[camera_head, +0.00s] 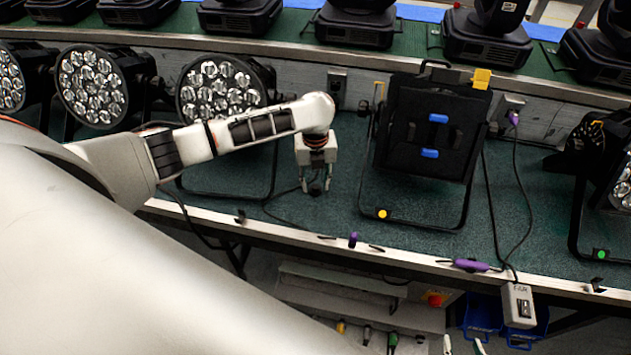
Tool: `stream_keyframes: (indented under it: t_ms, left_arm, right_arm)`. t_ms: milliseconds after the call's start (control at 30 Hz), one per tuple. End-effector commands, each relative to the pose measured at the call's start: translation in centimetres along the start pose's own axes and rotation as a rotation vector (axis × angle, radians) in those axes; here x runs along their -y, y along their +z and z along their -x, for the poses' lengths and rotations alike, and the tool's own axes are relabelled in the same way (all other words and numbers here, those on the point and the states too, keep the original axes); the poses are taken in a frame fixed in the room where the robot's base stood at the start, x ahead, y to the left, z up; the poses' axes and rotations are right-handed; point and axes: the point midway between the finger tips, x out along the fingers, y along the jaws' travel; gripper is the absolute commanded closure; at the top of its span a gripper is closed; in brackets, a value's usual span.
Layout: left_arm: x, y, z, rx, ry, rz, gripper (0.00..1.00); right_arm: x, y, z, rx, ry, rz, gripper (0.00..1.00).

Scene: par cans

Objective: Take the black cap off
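My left gripper (316,188) reaches in from the left over the green bench top, pointing down. Its two fingers are apart. A small dark piece (316,187) shows between them, at the end of a thin black cable; it may be the black cap or a connector with the cap on it, too small to tell. I cannot see clear contact between the fingers and this piece. My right gripper is not in view.
A black square panel light (425,130) on a floor stand is close to the right of the gripper. Round par cans (222,88) stand to the left. Purple connectors (470,265) lie along the bench's front rail, and a grey box (518,305) hangs below it.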

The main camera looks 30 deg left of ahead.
Motion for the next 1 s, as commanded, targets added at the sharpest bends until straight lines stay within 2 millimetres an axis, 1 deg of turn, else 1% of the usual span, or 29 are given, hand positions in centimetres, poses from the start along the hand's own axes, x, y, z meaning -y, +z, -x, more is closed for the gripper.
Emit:
stream_keyframes:
  t_ms: [133,200,333,467,600,800,900,1000]
  left_arm:
    - [0.0,0.0,0.0,0.0,0.0,0.0,0.67]
    - [0.0,0.0,0.1,0.001,0.0,0.0,0.67]
    - [0.0,0.1,1.0,0.002,-0.002,0.001,0.67]
    - [0.1,0.1,3.0,0.004,-0.002,-0.002,0.67]
    - [0.1,0.2,6.0,0.005,-0.003,-0.002,0.67]
    - [0.0,0.1,9.7,0.004,-0.001,-0.001,0.67]
    - [0.0,0.1,10.9,0.002,-0.001,-0.001,0.67]
    - [0.0,0.0,11.7,0.001,0.0,0.0,0.67]
  right_arm:
    - [0.0,0.0,0.0,0.0,0.0,0.0,0.6]
    - [0.3,0.1,0.1,0.004,-0.002,-0.008,0.6]
    - [0.4,0.1,0.1,0.003,-0.002,-0.008,0.6]
    - [0.3,0.0,0.0,0.002,-0.002,-0.008,0.6]
    - [0.3,0.0,0.0,0.001,-0.001,-0.007,0.6]
    - [0.3,0.0,0.0,0.001,-0.001,-0.007,0.6]
    - [0.3,0.0,0.0,0.0,-0.001,-0.007,0.6]
    - [0.3,0.0,0.0,0.0,-0.001,-0.007,0.6]
